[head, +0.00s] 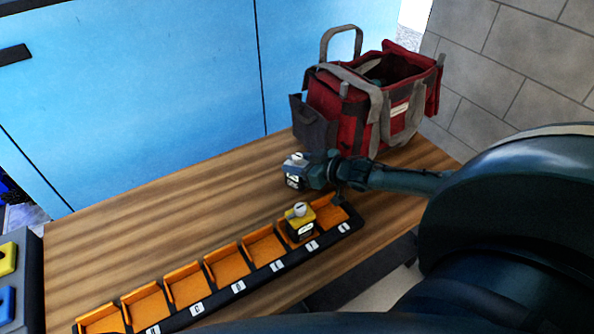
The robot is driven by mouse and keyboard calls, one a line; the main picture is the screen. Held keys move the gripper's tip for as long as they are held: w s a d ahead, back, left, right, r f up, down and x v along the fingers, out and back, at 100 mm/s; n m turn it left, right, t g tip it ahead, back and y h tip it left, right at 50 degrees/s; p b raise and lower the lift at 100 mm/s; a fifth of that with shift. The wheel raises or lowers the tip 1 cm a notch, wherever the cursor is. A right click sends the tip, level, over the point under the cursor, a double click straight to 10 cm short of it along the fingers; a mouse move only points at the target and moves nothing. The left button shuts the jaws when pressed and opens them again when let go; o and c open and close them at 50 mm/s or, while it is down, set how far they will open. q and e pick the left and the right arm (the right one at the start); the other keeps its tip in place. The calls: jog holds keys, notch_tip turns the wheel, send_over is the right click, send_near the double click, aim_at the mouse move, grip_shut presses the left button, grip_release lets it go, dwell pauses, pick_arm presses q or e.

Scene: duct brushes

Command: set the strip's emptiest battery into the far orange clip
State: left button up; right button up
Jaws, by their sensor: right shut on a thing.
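A black strip (357,221) with a row of orange clips runs diagonally across the wooden table. A yellow-and-black battery (302,221) with a pale round top sits in the second clip from the right end. The far orange clip (332,214) at the right end looks empty, as do the other visible clips to the left. My right gripper (312,172) is above the table behind the strip's right end, shut on a dark battery (295,170) with a pale label. That battery's gauge is too small to read. My left gripper is not in view.
A red and grey tool bag (350,115) stands on the table (180,210) behind my right gripper. A grey panel (32,280) with yellow and blue blocks is at the left edge. Blue cabinets and a grey block wall stand behind. The table's left middle is clear.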

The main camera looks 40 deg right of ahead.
jog(key=shift+f, duration=0.9)
jog(key=shift+f, duration=0.15)
jog(key=o, duration=1.4)
